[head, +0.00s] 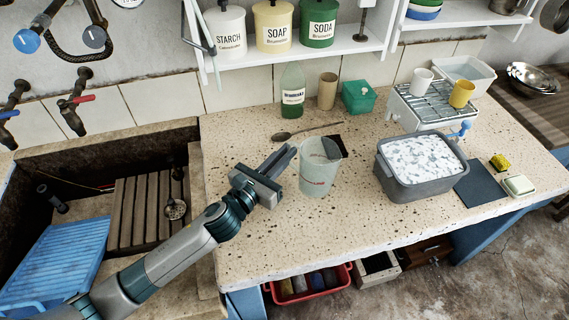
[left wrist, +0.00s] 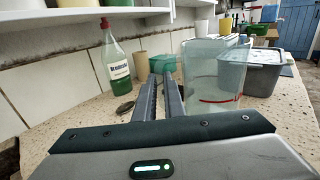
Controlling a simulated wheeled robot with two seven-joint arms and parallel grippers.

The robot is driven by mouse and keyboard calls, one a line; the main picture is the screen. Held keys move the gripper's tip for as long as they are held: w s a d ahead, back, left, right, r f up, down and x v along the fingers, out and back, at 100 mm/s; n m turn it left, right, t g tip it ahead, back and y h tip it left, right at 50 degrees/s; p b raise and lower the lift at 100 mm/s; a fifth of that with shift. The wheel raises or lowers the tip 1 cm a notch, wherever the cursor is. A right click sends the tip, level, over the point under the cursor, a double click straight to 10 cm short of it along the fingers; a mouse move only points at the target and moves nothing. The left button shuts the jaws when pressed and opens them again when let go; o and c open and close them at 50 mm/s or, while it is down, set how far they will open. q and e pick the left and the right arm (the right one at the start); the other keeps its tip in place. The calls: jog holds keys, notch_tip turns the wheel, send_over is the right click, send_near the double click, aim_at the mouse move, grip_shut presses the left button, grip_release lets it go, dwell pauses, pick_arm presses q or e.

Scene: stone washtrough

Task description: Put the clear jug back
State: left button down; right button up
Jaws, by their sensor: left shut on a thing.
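The clear jug (head: 318,175) stands upright over the speckled counter, left of the grey tub. A red line runs around its lower part. It also shows in the left wrist view (left wrist: 213,75), just right of the fingers. My left gripper (head: 285,158) is at the jug's left side, its fingers close together and shut on the jug. The part between the fingers (left wrist: 161,95) is hard to make out. Whether the jug's base touches the counter I cannot tell. A small dark square (head: 342,142) shows behind the jug's upper right edge. My right gripper is not in view.
A grey tub (head: 400,188) of white foam stands right of the jug. Behind are a green bottle (head: 292,90), a tan cup (head: 327,91), a green box (head: 359,97) and a spoon (head: 305,131). The sink (head: 100,165) lies left. The counter's front is clear.

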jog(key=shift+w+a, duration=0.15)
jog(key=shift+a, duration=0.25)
pick_arm(q)
notch_tip(320, 180, down, 4)
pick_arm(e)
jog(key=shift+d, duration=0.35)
pick_arm(q)
jog(key=shift+f, duration=0.1)
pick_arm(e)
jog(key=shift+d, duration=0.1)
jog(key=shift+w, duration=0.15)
pick_arm(q)
jog(key=shift+f, duration=0.1)
jog(key=c, duration=1.8)
grip_release()
jog(key=shift+c, duration=0.2)
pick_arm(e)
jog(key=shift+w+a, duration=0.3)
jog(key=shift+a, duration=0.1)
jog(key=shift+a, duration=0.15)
